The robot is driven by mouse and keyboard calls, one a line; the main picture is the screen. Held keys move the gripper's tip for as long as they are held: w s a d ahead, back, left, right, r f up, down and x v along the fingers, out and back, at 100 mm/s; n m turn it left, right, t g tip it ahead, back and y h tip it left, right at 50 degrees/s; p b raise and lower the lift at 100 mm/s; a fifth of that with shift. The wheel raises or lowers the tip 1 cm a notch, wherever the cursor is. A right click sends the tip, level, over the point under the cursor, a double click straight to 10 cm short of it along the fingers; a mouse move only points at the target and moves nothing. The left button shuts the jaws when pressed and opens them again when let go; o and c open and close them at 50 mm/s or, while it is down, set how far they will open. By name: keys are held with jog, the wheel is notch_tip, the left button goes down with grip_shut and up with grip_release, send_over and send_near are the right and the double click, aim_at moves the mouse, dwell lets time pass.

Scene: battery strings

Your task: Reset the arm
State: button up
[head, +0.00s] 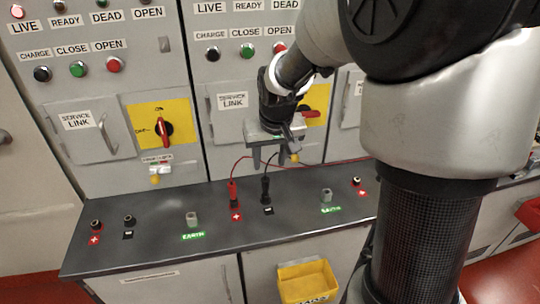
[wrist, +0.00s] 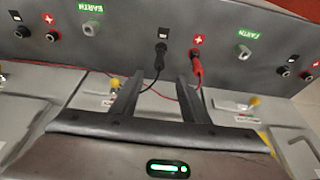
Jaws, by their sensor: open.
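My gripper (head: 270,163) hangs in front of the right cabinet, above the dark bench top. Its two fingers are apart with nothing between them; they also show in the wrist view (wrist: 158,88). Below it in the head view, a red plug (head: 233,194) and a black plug (head: 265,190) stand in bench sockets, with leads running up and back. In the wrist view, the black plug (wrist: 160,56) and red plug (wrist: 196,68) lie just past the fingertips in the picture. The gripper appears clear of both. My arm hides part of the right cabinet.
The bench top (head: 150,215) also carries free sockets (head: 129,221) and grey earth posts (head: 192,218). Cabinets behind have a red-handled switch (head: 163,129) on a yellow plate and service link doors (head: 85,135). A yellow bin (head: 307,281) is at the bench front.

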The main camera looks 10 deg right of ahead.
jog(key=shift+s+r, duration=0.2)
jog(key=shift+r, duration=0.35)
jog(key=s+r+p, duration=0.2)
jog(key=s+r, duration=0.5)
jog(key=s, duration=0.4)
jog(key=s+r+t+p, duration=0.1)
jog(key=s+r+p, duration=0.1)
jog(key=s+r, duration=0.5)
jog(key=s, duration=0.5)
jog(key=shift+r+t+p, duration=0.3)
jog(key=shift+p, duration=0.1)
jog(key=shift+d, duration=0.1)
